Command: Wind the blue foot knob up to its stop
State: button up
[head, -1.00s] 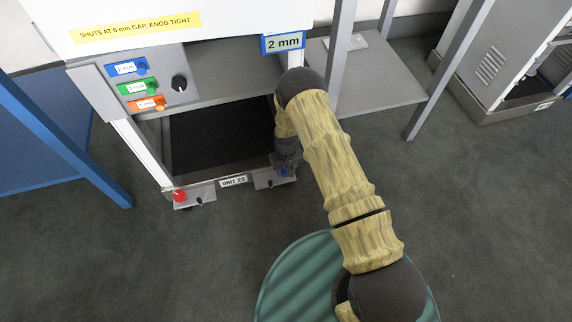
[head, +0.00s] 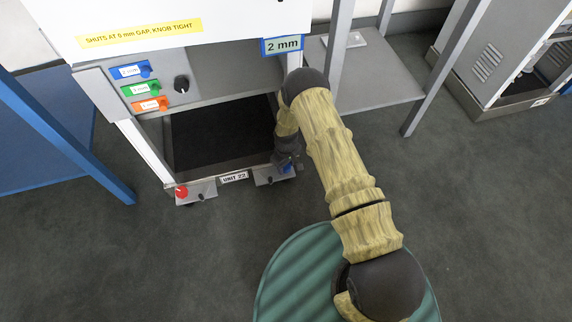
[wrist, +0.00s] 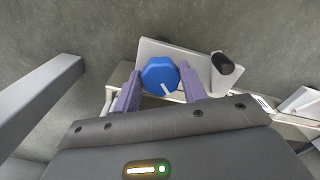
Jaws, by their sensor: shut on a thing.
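The blue foot knob (wrist: 160,76) sits on a grey bracket (wrist: 200,58) at the foot of the unit. A white mark shows on its top, toward its lower right edge in the wrist view. My gripper (wrist: 157,84) has its two purple fingers on either side of the knob and is shut on it. In the head view the knob (head: 287,169) is a small blue patch at the front right foot, mostly hidden by my gripper (head: 286,160). A red knob (head: 181,191) stands on the front left foot bracket.
A panel with blue, green and orange tags (head: 140,88) and a black dial (head: 181,84) is above the dark opening. A grey post (wrist: 38,100) stands left in the wrist view. A black cylinder (wrist: 224,66) stands beside the knob.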

aim_at(287, 166)
jog(key=o, duration=1)
jog(key=shift+r, duration=0.1)
notch_tip(287, 166, up, 12)
jog(key=p, duration=0.5)
jog(key=shift+d+p, duration=0.1)
jog(key=shift+p, duration=0.2)
